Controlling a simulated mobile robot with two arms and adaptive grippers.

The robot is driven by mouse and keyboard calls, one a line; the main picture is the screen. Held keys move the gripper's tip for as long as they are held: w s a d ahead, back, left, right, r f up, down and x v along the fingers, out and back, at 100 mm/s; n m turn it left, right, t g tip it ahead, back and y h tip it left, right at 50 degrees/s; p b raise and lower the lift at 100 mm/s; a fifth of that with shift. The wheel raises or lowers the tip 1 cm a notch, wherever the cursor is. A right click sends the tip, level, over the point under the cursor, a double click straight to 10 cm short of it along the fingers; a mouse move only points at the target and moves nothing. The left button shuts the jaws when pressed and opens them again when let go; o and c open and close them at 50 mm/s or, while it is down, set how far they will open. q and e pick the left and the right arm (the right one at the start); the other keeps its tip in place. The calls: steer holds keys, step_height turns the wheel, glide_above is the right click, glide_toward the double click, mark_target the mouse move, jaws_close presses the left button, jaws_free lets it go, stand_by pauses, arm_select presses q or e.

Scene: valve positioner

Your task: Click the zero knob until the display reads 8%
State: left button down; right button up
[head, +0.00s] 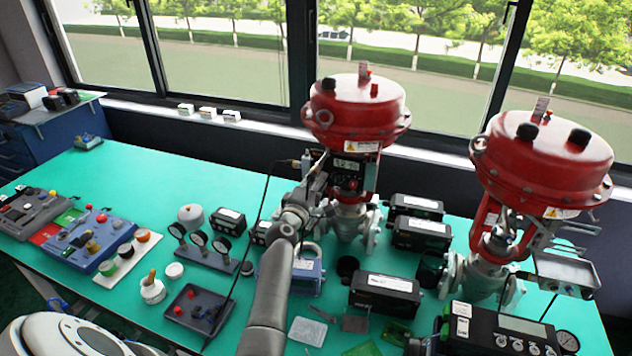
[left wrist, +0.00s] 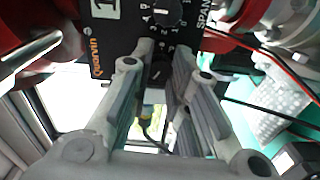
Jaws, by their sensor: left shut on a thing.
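The positioner (head: 347,168) is mounted under the red actuator of the middle valve. Its small display (head: 345,164) is lit, but its digits are too small to read surely. My left gripper (head: 318,178) is up against the positioner's front left side; it partly hides that side. In the left wrist view, the black positioner face shows upside down, with a knob marked SPAN (left wrist: 168,12). A second dark knob, the zero knob (left wrist: 158,72), sits between the fingertips of my left gripper (left wrist: 159,62), which is shut on it. Its label is hidden. My right gripper is not in view.
A second red valve (head: 542,165) stands at the right. The green bench (head: 130,185) holds gauges (head: 198,238), black boxes (head: 385,290) and a blue control panel (head: 85,240). A thin dark cable hangs left of my arm. The bench's back left is mostly clear.

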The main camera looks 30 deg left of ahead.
arm_select(q)
steer(key=shift+n, duration=0.3)
steer(key=c, duration=1.3)
jaws_free()
steer(key=v, duration=1.2)
steer(key=shift+f, duration=0.1)
